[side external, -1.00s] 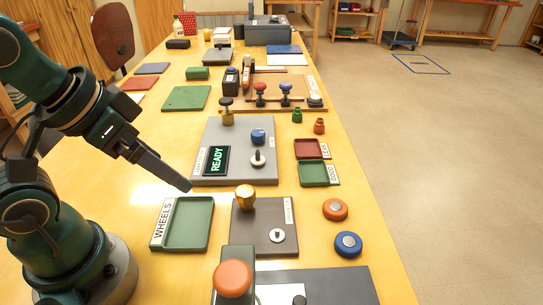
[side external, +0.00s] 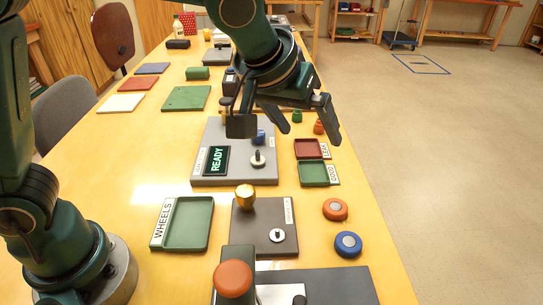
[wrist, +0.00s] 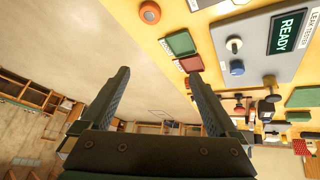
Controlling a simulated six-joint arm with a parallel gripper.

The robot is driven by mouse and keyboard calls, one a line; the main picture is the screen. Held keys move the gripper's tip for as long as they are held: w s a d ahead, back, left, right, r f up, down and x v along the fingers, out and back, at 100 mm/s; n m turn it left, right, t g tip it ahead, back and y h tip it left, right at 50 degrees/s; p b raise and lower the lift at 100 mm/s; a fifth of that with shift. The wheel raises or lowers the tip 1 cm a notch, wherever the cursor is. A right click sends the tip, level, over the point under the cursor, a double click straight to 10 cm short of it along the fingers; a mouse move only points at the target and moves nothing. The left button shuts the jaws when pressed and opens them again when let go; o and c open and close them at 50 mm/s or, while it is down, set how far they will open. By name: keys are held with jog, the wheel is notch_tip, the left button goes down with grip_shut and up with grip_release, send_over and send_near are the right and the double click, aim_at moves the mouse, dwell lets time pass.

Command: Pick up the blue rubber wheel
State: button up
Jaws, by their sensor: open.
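The blue rubber wheel (side external: 347,244) lies flat near the right edge of the table in the side view, with a pale hub in its centre. It is out of the wrist view. An orange wheel (side external: 335,209) lies just behind it and also shows at the top of the wrist view (wrist: 150,12). A green tray (side external: 187,224) labelled WHEELS stands empty to the left. My gripper (side external: 310,132) is open and empty, raised above the table and well behind the blue wheel. Its two spread fingers also show in the wrist view (wrist: 159,76).
A grey leak tester (side external: 205,172) with a READY screen and knobs stands mid-table. Red (side external: 309,149) and green (side external: 313,173) trays sit right of it. A dark plate (side external: 262,240) with a gold knob lies left of the wheels. Bare table surrounds the wheels.

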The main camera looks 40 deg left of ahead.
jog(key=d+f+m+g, duration=0.1)
jog(key=d+f+m, duration=0.1)
jog(key=d+f, duration=0.6)
jog(key=m+g, duration=0.1)
send_over(350, 241)
jog(key=s, duration=0.3)
notch_tip(350, 241, down, 5)
jog(key=shift+w+a+f, duration=0.1)
jog(key=shift+w, duration=0.05)
jog(key=shift+x, duration=2.3)
jog(key=c, duration=1.5)
